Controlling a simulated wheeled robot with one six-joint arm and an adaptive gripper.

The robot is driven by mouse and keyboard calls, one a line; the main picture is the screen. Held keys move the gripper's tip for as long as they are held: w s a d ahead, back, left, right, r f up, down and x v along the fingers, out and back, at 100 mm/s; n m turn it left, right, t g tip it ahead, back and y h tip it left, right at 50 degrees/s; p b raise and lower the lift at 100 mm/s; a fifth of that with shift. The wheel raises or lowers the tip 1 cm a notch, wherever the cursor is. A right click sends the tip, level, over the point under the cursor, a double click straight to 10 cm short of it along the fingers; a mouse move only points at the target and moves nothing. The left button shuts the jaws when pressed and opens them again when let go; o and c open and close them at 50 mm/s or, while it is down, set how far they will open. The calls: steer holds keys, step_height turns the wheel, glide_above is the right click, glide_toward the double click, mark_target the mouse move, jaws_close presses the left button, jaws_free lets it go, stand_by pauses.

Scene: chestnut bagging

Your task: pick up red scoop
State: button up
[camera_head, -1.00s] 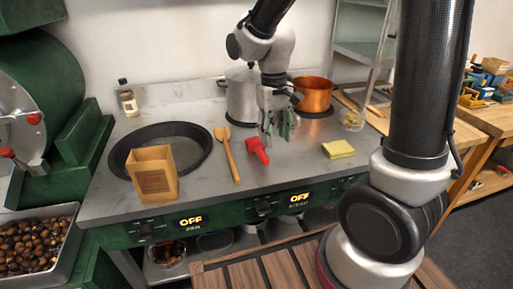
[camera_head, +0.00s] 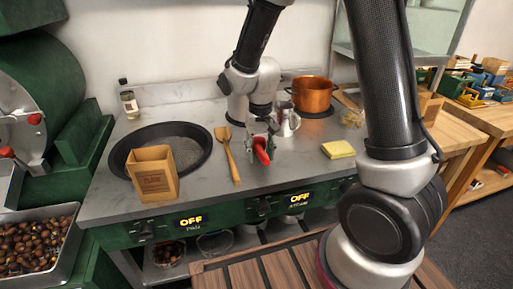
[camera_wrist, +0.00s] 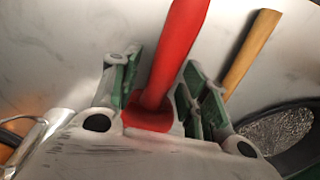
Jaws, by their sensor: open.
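The red scoop (camera_head: 262,152) lies on the grey counter (camera_head: 290,172), to the right of the wooden spoon. My gripper (camera_head: 260,146) is lowered over it and open. In the wrist view the red scoop (camera_wrist: 172,62) runs between the two green-lined fingers of my gripper (camera_wrist: 160,92). One finger is on each side of its handle, with a visible gap on at least the right side. The near end of the scoop is partly hidden by the gripper's body.
A wooden spoon (camera_head: 228,155) lies close on the left, beside a dark pan (camera_head: 196,133) and a wooden box (camera_head: 153,172). A metal jug (camera_head: 288,120) and copper pot (camera_head: 312,96) stand behind at right. A yellow sponge (camera_head: 338,149) lies to the right.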

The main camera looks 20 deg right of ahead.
jaws_close()
steer(key=shift+r, duration=0.15)
